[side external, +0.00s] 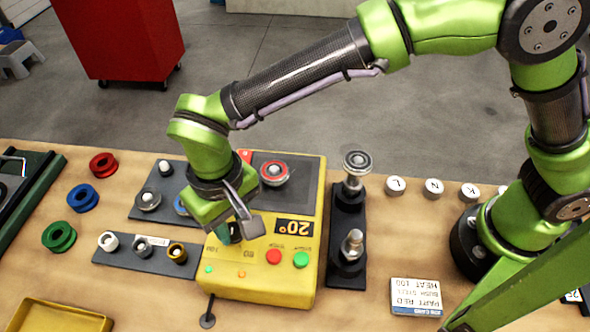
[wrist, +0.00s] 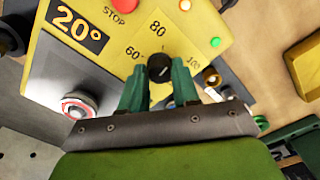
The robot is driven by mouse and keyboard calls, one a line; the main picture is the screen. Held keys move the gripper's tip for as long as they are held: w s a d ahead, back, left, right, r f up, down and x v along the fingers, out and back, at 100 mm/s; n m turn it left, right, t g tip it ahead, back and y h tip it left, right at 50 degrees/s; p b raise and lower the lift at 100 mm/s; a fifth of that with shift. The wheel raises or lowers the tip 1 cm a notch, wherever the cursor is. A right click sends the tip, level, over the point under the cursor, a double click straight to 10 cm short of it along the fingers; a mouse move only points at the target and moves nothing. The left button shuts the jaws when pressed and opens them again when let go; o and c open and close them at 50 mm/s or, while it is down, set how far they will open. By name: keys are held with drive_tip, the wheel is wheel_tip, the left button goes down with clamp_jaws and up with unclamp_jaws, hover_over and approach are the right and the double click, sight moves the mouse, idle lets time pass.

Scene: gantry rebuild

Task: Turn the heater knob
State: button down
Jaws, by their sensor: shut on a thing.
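The heater knob (wrist: 159,67) is a small black dial on the yellow heater box (wrist: 115,55), with printed marks 60, 80 and 100 around it. A small light mark shows on its face, but I cannot tell exactly where it points. My gripper (wrist: 159,73) has its teal fingers on both sides of the knob and is shut on it. In the side external view my gripper (side external: 234,236) reaches down to the front left of the box (side external: 307,215) and hides the knob. The display (side external: 294,227) reads 20°.
A red button (side external: 273,257) and a green button (side external: 300,259) sit right of my gripper on the box. A round plate with a red ring (side external: 274,172) lies behind. Dark racks with fittings (side external: 145,249) stand at left, and a black stand (side external: 347,236) at right.

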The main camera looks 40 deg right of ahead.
sight(233, 227)
drive_tip(key=m, duration=0.4)
drive_tip(key=shift+r+m, duration=0.1)
drive_tip(key=shift+m, duration=2.1)
drive_tip(key=c, duration=0.8)
unclamp_jaws()
wheel_tip(233, 227, up, 17)
drive_tip(key=shift+f, duration=0.1)
